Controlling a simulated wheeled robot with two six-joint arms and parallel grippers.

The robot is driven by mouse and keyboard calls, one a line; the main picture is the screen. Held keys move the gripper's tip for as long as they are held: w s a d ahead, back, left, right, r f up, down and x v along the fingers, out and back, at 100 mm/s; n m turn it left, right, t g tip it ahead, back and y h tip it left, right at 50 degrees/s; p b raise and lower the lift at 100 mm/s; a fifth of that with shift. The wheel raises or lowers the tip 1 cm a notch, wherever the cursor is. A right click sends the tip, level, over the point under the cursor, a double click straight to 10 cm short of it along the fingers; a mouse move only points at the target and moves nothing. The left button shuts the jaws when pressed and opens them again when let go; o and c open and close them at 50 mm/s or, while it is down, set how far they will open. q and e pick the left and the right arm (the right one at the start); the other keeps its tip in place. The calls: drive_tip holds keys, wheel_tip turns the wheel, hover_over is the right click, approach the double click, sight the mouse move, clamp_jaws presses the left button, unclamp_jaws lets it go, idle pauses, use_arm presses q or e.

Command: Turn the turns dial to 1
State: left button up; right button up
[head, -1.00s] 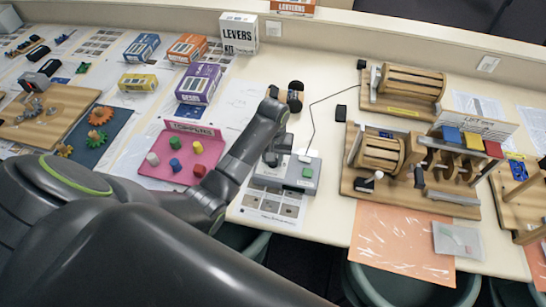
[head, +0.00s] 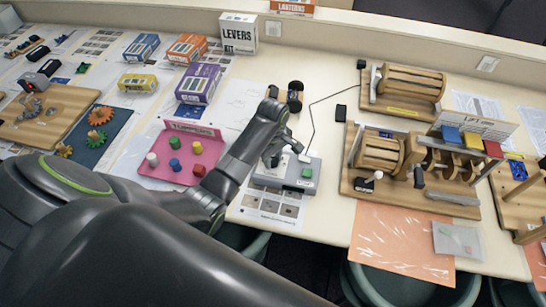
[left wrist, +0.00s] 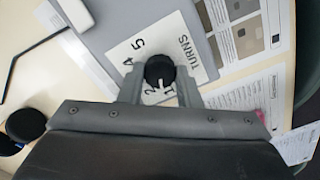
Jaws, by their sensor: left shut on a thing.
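The turns dial is a black round knob (left wrist: 159,69) with a white pointer line, on a white plate (left wrist: 190,62) printed TURNS in the left wrist view. The pointer sits near the printed 1 and 2, seemingly between them; 4 and 5 are also readable. My left gripper (left wrist: 158,82) is shut on the knob, one finger on each side, and a finger hides part of the scale. In the head view the left gripper (head: 277,157) is over the grey control box (head: 292,183), hiding the dial there. My right gripper is not in view.
A green button (head: 307,173) is on the box's right part. A black cable (head: 313,120) runs from the box to a wooden winder (head: 405,88). A pink toppers tray (head: 165,170) stands left of my arm. A small wheeled thing (head: 295,97) lies behind the gripper.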

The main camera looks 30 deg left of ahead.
use_arm(q)
drive_tip(key=shift+n, duration=1.1)
drive_tip(key=o, duration=1)
drive_tip(key=shift+c, duration=0.2)
